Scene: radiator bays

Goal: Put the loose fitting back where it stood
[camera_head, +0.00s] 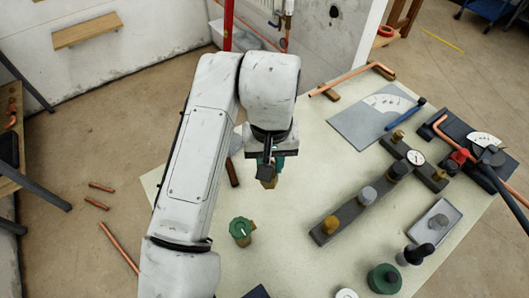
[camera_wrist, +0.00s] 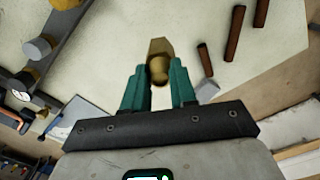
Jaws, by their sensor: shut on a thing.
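My gripper (camera_head: 268,163) hangs above the pale table, its teal fingers shut on a brass fitting (camera_head: 268,182). In the wrist view the fitting (camera_wrist: 159,50) sits between the fingertips (camera_wrist: 158,72), its wider end pointing away from my gripper. It appears clear of the tabletop. A dark bar (camera_head: 350,212) to the right carries a brass fitting (camera_head: 330,225), a grey one (camera_head: 366,195), a darker one (camera_head: 397,170) and a round gauge (camera_head: 415,157). Brass pieces also stand on its crosspiece. I cannot tell which spot on it, if any, is empty.
A green-topped brass valve (camera_head: 241,230) stands below my gripper in the picture. Copper pipe (camera_head: 345,80) lies at the back. Table between valve and bar is clear.

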